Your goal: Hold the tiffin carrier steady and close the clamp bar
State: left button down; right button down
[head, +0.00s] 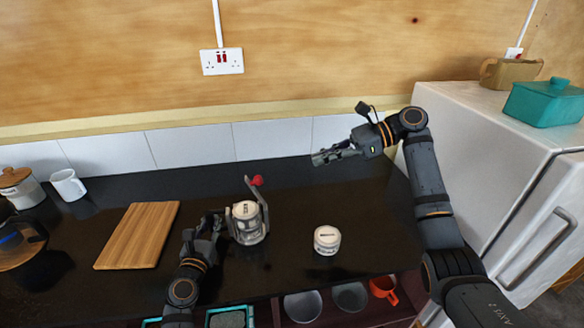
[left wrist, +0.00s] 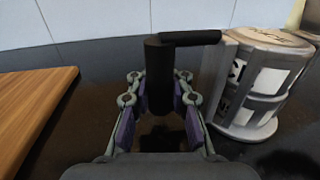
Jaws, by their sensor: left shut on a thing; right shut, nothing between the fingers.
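The tiffin carrier (head: 247,222), a pale round tin in a grey metal frame, stands upright on the black counter. Its clamp bar (head: 250,188) with a red knob (head: 257,181) stands up above the lid, so it is open. My left gripper (head: 220,219) is at the carrier's left side. In the left wrist view my left gripper (left wrist: 160,112) is shut on the carrier's black side handle (left wrist: 160,75), with the carrier (left wrist: 258,85) to the right. My right gripper (head: 325,157) is shut and empty, above the counter's back, right of and apart from the knob.
A separate pale round tin (head: 327,241) stands right of the carrier. A wooden board (head: 138,236) lies to the left. A white mug (head: 68,185) and a lidded jar (head: 20,187) stand at the back left. A white fridge (head: 470,130) bounds the right side.

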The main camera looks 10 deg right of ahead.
send_near(247, 179)
jog(key=a+f, duration=0.1)
jog(key=f, duration=0.1)
jog(key=a+f, duration=0.1)
jog(key=shift+w+a+f, duration=0.15)
jog(key=shift+w+a, duration=0.15)
jog(key=a+h, duration=0.2)
jog(key=h, duration=0.1)
jog(key=shift+a, duration=1.1)
jog(key=shift+w+a+f, duration=0.1)
jog(key=shift+a+f, duration=0.05)
jog(key=shift+a, duration=0.5)
jog(key=shift+w+a+f, duration=0.1)
jog(key=shift+a, duration=0.6)
jog(key=shift+d, duration=0.1)
